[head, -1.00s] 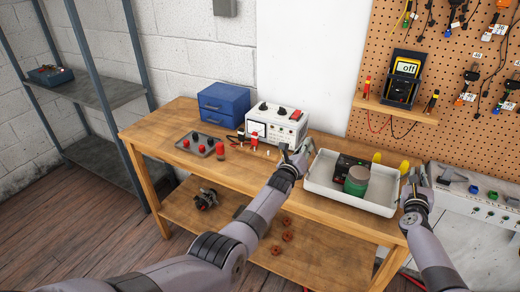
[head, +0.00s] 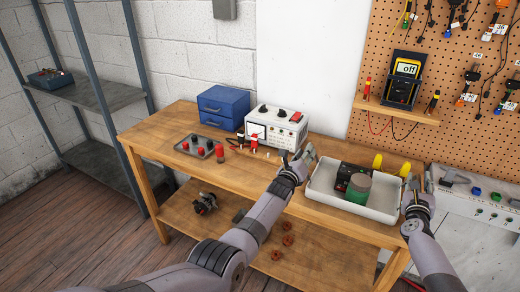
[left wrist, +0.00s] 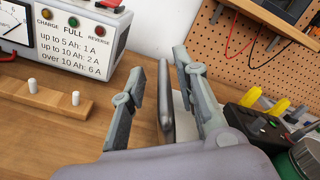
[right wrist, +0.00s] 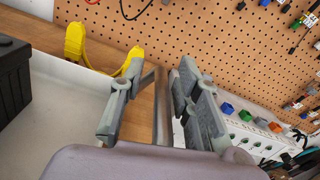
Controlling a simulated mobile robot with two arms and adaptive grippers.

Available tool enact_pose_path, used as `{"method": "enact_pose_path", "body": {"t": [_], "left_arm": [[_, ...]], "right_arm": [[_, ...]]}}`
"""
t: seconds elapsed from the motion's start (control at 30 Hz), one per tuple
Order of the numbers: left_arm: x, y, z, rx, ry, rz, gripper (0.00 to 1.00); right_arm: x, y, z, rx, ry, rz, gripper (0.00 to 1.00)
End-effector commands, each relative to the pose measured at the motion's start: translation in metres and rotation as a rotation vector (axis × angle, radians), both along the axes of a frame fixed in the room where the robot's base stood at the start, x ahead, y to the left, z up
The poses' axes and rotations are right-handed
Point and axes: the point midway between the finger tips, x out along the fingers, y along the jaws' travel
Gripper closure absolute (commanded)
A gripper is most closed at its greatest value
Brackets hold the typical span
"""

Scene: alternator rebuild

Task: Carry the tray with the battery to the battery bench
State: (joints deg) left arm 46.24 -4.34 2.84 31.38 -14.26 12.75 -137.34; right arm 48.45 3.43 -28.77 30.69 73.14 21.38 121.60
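The white tray (head: 318,198) rests on the wooden bench (head: 158,135) near its right end. The black battery (head: 343,172) is in the tray, with a green round part (head: 357,188) in front of it. My left gripper (head: 298,158) is at the tray's left end. In the left wrist view its fingers (left wrist: 165,100) stand open on either side of a dark upright edge, with gaps. My right gripper (head: 420,190) is at the tray's right end. In the right wrist view its fingers (right wrist: 160,95) stand open around a thin upright edge, apparently the tray's end.
A charger (head: 276,127), a blue drawer box (head: 223,105) and a small dark tray (head: 200,146) stand left of the tray. Yellow handles (head: 377,161) show at its back. A grey panel unit (head: 480,200) stands close on the right. Floor is clear at the left.

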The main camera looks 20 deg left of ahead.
Motion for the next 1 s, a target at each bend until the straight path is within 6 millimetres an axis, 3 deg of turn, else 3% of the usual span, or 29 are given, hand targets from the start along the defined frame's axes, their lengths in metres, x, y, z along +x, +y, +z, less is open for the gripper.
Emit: {"method": "enact_pose_path", "body": {"t": [0.27,0.47,1.0], "left_arm": [[-0.002,0.001,0.001,0.001,-0.001,0.001,0.70],[-0.017,0.003,-0.001,0.004,0.000,0.000,0.70],[-0.091,0.006,0.003,0.001,-0.006,-0.001,0.70]], "right_arm": [[-0.001,0.002,-0.002,0.000,0.004,0.003,0.70],[-0.001,0.002,-0.002,0.000,0.004,0.003,0.70],[-0.001,0.002,-0.002,0.000,0.004,0.003,0.70]]}}
